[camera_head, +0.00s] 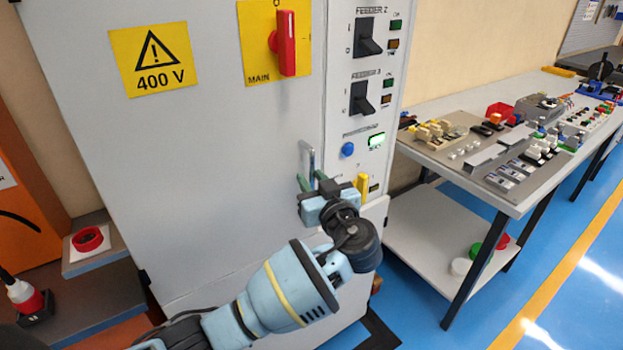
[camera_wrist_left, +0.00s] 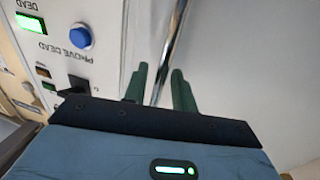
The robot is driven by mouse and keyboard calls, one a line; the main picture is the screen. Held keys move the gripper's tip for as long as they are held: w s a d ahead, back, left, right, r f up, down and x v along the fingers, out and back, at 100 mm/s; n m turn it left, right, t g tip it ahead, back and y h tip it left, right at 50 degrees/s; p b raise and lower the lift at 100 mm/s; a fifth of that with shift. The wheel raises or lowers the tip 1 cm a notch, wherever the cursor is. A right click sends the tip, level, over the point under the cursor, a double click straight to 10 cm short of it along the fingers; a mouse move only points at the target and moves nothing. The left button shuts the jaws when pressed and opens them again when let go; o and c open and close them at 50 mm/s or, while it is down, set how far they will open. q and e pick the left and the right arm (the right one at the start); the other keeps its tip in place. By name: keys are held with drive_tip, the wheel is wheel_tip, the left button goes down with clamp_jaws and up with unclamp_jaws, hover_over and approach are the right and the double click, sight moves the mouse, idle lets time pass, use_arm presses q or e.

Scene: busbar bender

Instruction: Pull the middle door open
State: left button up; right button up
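The grey cabinet door (camera_head: 215,130) carries a yellow 400 V sign and a red main switch, and it looks closed. Its upright metal handle (camera_head: 306,158) is near the door's right edge. My left gripper (camera_head: 311,184) is at the handle's lower part. In the left wrist view the shiny handle (camera_wrist_left: 172,50) runs between the two green fingers of my left gripper (camera_wrist_left: 160,88). The fingers are apart, with a gap visible beside the bar; contact is not clear. The handle's lower end is hidden by the gripper body. My right gripper is not in view.
A control panel right of the door has black feeder switches (camera_head: 367,38), a blue button (camera_head: 348,149) and a lit green display (camera_head: 377,140). A workbench (camera_head: 520,200) with parts stands at the right. A low shelf (camera_head: 95,255) is at the left.

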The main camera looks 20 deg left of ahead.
use_arm(q)
drive_tip(key=shift+w+a, duration=0.15)
drive_tip(key=shift+a, duration=0.05)
clamp_jaws()
drive_tip(key=shift+d+f, duration=0.15)
